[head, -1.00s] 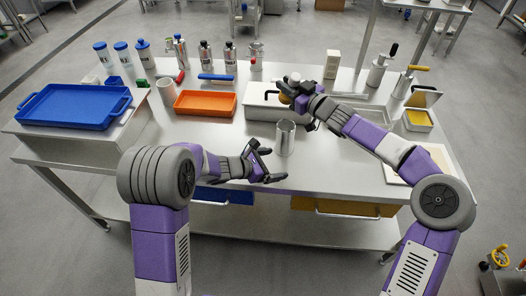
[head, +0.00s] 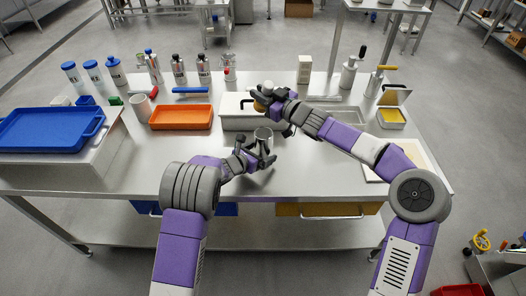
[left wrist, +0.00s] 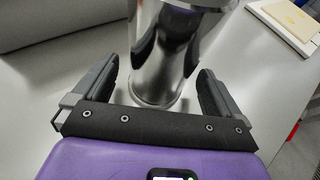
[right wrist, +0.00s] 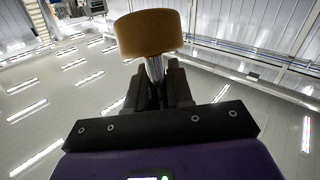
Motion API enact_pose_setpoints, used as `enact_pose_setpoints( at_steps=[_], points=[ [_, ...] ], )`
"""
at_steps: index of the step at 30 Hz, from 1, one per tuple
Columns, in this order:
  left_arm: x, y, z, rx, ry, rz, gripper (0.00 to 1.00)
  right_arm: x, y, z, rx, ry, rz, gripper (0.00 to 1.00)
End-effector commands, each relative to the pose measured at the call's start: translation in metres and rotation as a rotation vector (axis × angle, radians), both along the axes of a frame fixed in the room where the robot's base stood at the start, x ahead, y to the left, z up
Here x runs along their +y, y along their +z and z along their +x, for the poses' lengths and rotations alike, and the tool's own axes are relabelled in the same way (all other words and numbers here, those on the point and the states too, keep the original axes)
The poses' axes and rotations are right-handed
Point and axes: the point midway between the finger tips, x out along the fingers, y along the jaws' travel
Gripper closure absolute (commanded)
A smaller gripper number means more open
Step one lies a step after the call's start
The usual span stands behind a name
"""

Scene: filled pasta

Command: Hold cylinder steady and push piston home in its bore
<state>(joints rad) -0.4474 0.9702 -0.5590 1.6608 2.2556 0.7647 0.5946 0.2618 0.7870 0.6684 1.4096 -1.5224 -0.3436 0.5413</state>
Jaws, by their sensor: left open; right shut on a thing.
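The cylinder (head: 263,134) is a shiny metal tube standing upright on the steel table, in front of the metal box. My left gripper (head: 257,156) is open around its lower part. In the left wrist view the cylinder (left wrist: 168,50) stands between the two fingers, with a gap on each side. My right gripper (head: 276,104) is above and behind the cylinder, shut on the piston. In the right wrist view the piston's amber head (right wrist: 149,33) sits on a metal rod between the fingers (right wrist: 152,88). The piston (head: 259,106) is apart from the cylinder. The bore's inside is hidden.
An orange tray (head: 181,117) and a grey cup (head: 140,108) lie left of the cylinder. A blue tray (head: 52,130) sits further left. The metal box (head: 236,123) is close behind the cylinder. The table front around the cylinder is clear.

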Motion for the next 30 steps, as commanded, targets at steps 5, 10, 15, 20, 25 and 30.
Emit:
enact_pose_setpoints(
  at_steps=[5, 10, 15, 20, 25, 30],
  points=[
    [-0.010, -0.007, 0.014, 0.001, 0.001, 0.002, 0.01, 0.000, 0.001, 0.000, -0.001, 0.000, 0.001, 1.00],
    [-0.014, -0.010, 0.018, 0.001, 0.001, 0.001, 0.01, 0.000, 0.001, 0.000, -0.001, 0.000, 0.001, 1.00],
    [-0.014, -0.009, 0.018, 0.001, 0.001, 0.001, 0.01, 0.000, 0.001, 0.000, -0.001, 0.000, 0.001, 1.00],
    [-0.013, -0.009, 0.018, 0.001, 0.001, 0.001, 0.15, 0.000, 0.001, 0.000, -0.001, 0.000, 0.001, 1.00],
    [-0.013, -0.009, 0.018, 0.001, 0.001, 0.001, 0.41, 0.000, 0.001, 0.000, -0.001, 0.000, 0.001, 1.00],
    [-0.013, -0.009, 0.018, 0.001, 0.001, 0.001, 0.67, 0.000, 0.001, 0.000, -0.001, 0.000, 0.001, 1.00]
  ],
)
